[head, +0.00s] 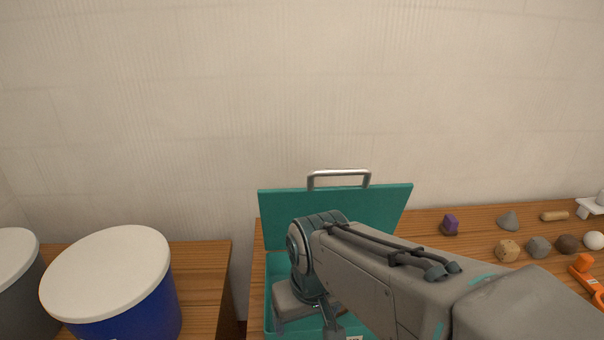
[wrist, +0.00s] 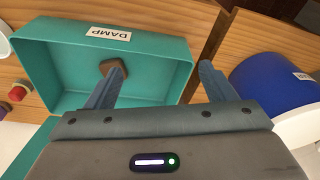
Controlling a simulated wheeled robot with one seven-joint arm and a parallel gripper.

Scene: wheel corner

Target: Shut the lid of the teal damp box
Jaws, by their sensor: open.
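The teal damp box (head: 270,318) stands on the wooden table, with its lid (head: 385,205) raised steeply at the back and a metal handle (head: 338,173) on the lid's top edge. My arm hides much of the box and part of the lid in the head view. In the wrist view, the open box (wrist: 60,60) shows its inside and a white DAMP label (wrist: 108,33). My gripper (wrist: 163,76) is open, with nothing seen between its fingers. One finger overlaps the box inside and the other appears beyond its right wall.
A brown-grey lump (wrist: 113,67) shows inside the box, beside one fingertip. A blue tub (head: 135,312) with a white lid stands left, across a gap between tables. Several small lumps, including a purple block (head: 450,225), lie right of the box. The wall is close behind.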

